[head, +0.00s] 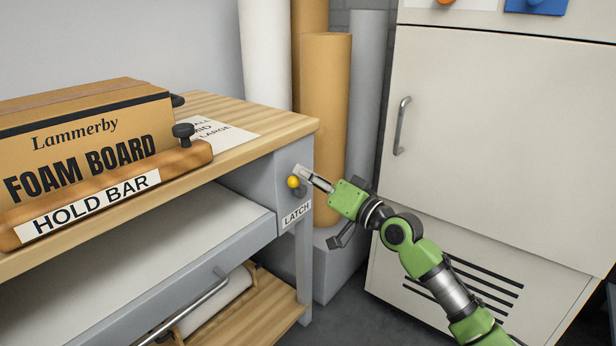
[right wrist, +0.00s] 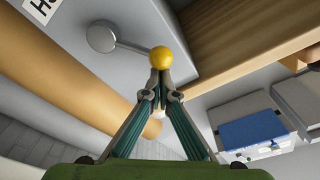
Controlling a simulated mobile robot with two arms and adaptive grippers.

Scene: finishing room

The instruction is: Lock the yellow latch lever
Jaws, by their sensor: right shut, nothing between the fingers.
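The latch lever's yellow ball knob (head: 293,182) is at the grey end panel of the workbench, above the LATCH label (head: 296,214). In the right wrist view the yellow knob (right wrist: 161,57) sits at the end of a thin grey rod from a round grey pivot (right wrist: 101,37). My right gripper (head: 303,171) is shut and empty, its fingertips right by the knob. In the right wrist view the closed fingertips (right wrist: 161,78) appear directly below the knob; I cannot tell whether they touch it. My left gripper is not in view.
A foam board box (head: 90,135) and the wooden hold bar (head: 110,195) are on the workbench (head: 265,118). Tall rolls (head: 326,120) stand behind the panel. A pale cabinet (head: 490,130) with a handle is at the right. Some floor shows between bench and cabinet.

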